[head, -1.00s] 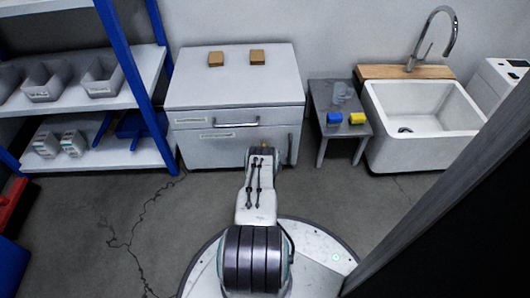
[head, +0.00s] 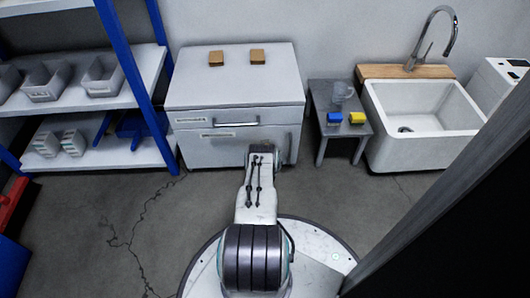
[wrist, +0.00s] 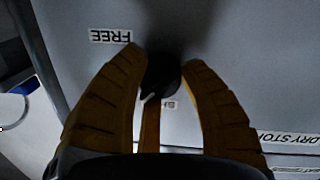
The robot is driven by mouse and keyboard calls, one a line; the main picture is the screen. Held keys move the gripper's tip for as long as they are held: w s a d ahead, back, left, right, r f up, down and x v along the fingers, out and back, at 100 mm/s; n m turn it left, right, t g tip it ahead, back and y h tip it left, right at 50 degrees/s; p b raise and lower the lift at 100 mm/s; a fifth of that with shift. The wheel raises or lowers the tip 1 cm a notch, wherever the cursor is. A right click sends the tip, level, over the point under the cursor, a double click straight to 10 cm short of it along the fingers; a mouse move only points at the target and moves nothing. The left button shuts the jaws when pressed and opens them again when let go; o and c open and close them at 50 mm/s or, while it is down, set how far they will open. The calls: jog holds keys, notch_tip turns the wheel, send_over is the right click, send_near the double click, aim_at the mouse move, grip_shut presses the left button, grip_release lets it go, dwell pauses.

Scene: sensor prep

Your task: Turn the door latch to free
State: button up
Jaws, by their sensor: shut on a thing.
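The door latch (wrist: 162,74) is a dark round knob with a pale pointer mark, on the grey front of the white cabinet (head: 235,82). In the wrist view the knob sits between the two brown ridged fingers of my gripper (wrist: 166,70), which is shut on it. A label reading FREE (wrist: 111,36), upside down, is left of the knob. The pale mark is at the knob's lower left, not toward FREE in the picture. A second label (wrist: 169,104) below is partly hidden by a finger. In the head view my arm hides the latch.
A drawer handle (head: 236,124) is above my wrist. A small grey table (head: 322,98) with a blue and a yellow block stands right of the cabinet, then a white sink (head: 425,107). Blue-framed shelving (head: 133,70) is at left. Two wooden blocks lie on the cabinet top.

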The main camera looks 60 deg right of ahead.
aim_at(264, 131)
jog(key=o, duration=0.8)
jog(key=shift+w+r, duration=0.4)
jog(key=o, duration=0.3)
jog(key=shift+f, duration=0.1)
jog(key=shift+o, duration=0.5)
jog(key=shift+s+f, duration=0.1)
jog(key=shift+s, duration=0.1)
jog(key=shift+r, duration=5.05)
